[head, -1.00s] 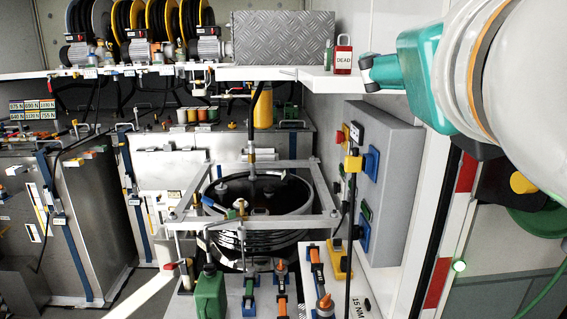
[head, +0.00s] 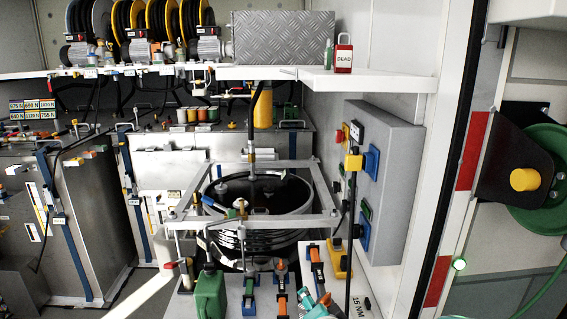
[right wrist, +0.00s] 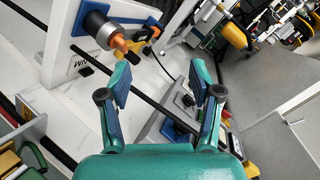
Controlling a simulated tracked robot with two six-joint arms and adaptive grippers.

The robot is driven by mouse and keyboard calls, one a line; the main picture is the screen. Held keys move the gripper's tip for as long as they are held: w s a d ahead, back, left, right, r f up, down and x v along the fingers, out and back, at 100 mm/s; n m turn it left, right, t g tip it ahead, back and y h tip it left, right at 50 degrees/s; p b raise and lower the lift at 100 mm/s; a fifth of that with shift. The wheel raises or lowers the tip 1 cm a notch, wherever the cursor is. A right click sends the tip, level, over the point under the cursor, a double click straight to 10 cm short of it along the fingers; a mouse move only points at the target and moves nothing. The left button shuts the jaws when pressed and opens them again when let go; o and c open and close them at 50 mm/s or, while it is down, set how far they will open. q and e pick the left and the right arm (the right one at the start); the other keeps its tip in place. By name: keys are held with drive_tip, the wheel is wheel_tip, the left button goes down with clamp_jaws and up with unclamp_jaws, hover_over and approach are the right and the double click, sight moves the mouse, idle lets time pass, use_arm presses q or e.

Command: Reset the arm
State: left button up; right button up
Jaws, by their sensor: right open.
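My right gripper (right wrist: 160,82) is open in the right wrist view, with nothing between its two blue-padded fingers. A dark-and-orange tool (right wrist: 107,32) stands on the white panel beyond the left finger, and a black rod runs behind the fingers. In the head view, only teal parts of the right gripper (head: 318,309) show at the bottom edge, by the tools on the white bench. My left gripper is not in view.
A ring-topped vessel (head: 262,230) stands inside a grey square frame (head: 310,222). A grey control box (head: 395,165) is on the right wall. A green jerrycan (head: 210,296) stands at the front. A white shelf (head: 375,82) carries a red DEAD tag (head: 343,58).

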drive_tip(key=s+d+f+n+g, duration=0.2)
drive_tip(key=s+f, duration=0.3)
drive_tip(key=f, duration=0.3)
drive_tip(key=s+d+f+n+g+y, duration=0.1)
drive_tip(key=s+f+g, duration=0.25)
drive_tip(key=f, duration=0.35)
drive_tip(key=s+d+f+n+g, duration=0.1)
drive_tip(key=s+d+f+n, duration=0.1)
drive_tip(key=s+f, duration=0.45)
drive_tip(key=s+f+n+g, duration=0.1)
drive_tip(key=s+f+g, duration=0.2)
drive_tip(key=s, duration=0.5)
drive_tip(key=s+f+n+g+y, duration=0.1)
drive_tip(key=s+f+g, duration=0.2)
drive_tip(key=s+f, duration=0.3)
drive_tip(key=shift+s+d+f+n+y, duration=0.15)
drive_tip(key=shift+s+f+n+y, duration=0.15)
drive_tip(key=shift+s, duration=0.55)
